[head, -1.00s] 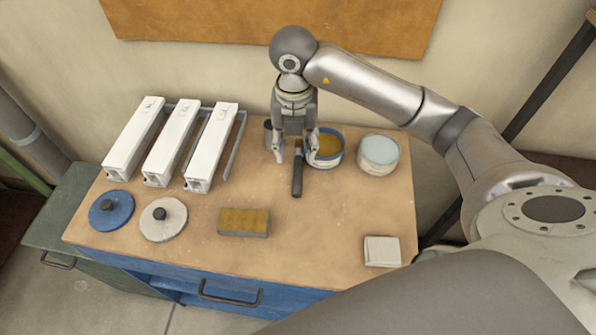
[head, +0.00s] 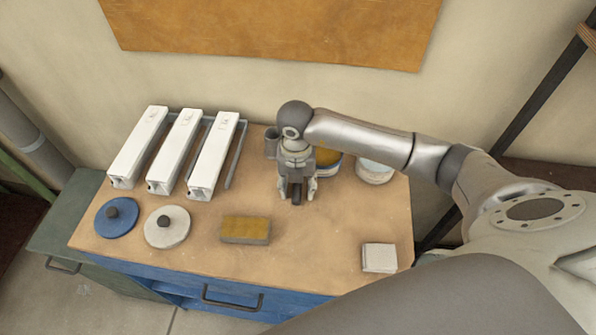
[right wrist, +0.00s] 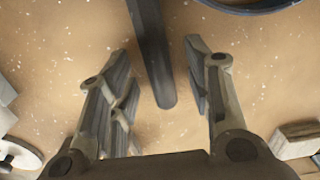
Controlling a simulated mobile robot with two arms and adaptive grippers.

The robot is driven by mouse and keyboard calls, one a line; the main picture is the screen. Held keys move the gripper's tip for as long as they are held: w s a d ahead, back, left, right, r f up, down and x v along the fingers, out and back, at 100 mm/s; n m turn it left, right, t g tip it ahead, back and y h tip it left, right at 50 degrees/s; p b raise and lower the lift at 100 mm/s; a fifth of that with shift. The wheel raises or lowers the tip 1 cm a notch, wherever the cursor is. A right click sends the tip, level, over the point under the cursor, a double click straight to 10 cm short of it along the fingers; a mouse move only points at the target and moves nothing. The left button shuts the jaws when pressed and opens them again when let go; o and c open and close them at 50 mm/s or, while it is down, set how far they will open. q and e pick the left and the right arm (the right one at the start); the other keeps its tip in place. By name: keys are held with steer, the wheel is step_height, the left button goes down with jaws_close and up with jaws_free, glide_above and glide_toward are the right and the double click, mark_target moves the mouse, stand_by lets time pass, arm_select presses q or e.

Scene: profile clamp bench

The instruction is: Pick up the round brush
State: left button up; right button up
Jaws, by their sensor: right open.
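The round brush shows in the right wrist view as a dark rounded handle (right wrist: 152,60) running down from the top edge to the middle. Its other end is out of that view. My right gripper (right wrist: 165,72) is open, with one finger on each side of the handle and a visible gap on both sides. In the head view the right gripper (head: 297,197) points down over the bench, and a dark bit of the handle shows between its fingers. The rest of the brush is hidden behind the gripper there. My left gripper is in neither view.
A dark cup (head: 271,142) is behind left.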

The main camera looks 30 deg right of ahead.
jaws_close()
stand_by(0.4)
